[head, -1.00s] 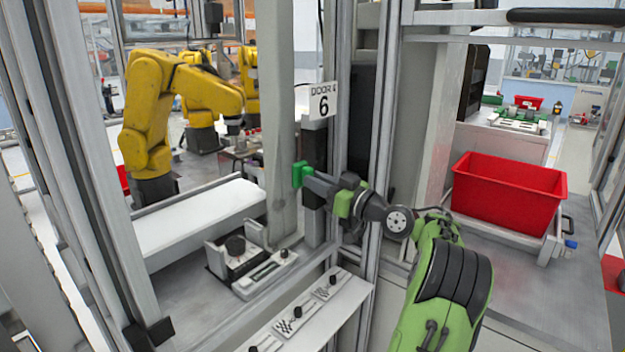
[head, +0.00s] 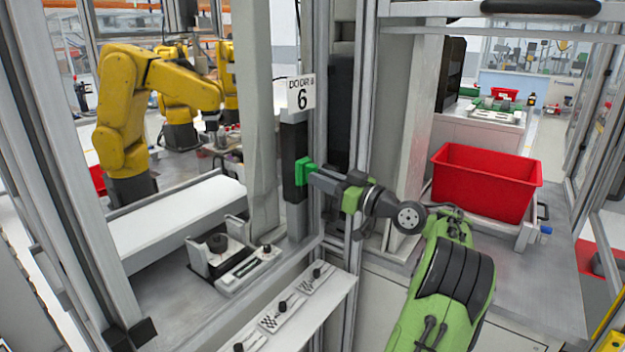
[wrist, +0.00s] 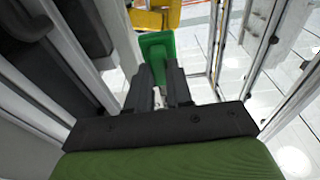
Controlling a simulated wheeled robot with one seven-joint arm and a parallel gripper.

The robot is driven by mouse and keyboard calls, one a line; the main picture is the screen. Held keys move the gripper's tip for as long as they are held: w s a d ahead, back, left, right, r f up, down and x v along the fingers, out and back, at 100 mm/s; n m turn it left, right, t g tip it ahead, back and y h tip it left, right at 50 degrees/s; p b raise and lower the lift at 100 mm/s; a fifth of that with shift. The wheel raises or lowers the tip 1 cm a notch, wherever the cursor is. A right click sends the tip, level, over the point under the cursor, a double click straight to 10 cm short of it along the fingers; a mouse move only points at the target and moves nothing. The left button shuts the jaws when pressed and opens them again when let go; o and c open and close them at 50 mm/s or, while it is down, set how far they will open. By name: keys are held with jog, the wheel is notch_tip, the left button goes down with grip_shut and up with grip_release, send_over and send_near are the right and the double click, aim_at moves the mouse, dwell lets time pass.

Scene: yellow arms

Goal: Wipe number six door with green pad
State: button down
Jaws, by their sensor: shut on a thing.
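The green pad (head: 303,171) is held at the tip of my gripper (head: 314,174), in front of the grey post below the sign. It also shows in the wrist view (wrist: 157,50), between the two dark fingers (wrist: 160,88), which are shut on it. The "DOOR 6" sign (head: 301,94) is white with black print and sits on the frame just above the pad. The door (head: 150,255) is a clear panel in a metal frame left of the sign. I cannot tell whether the pad touches the door.
Yellow robot arms (head: 125,120) stand behind the door frame. A red bin (head: 487,182) sits on a cart at the right. A light shelf with several black knobs (head: 297,312) juts out below my gripper. Metal posts stand close around my arm.

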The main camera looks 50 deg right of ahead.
jog(key=shift+s, duration=0.25)
jog(key=s+b, duration=0.1)
jog(key=s, duration=0.2)
dwell(0.6)
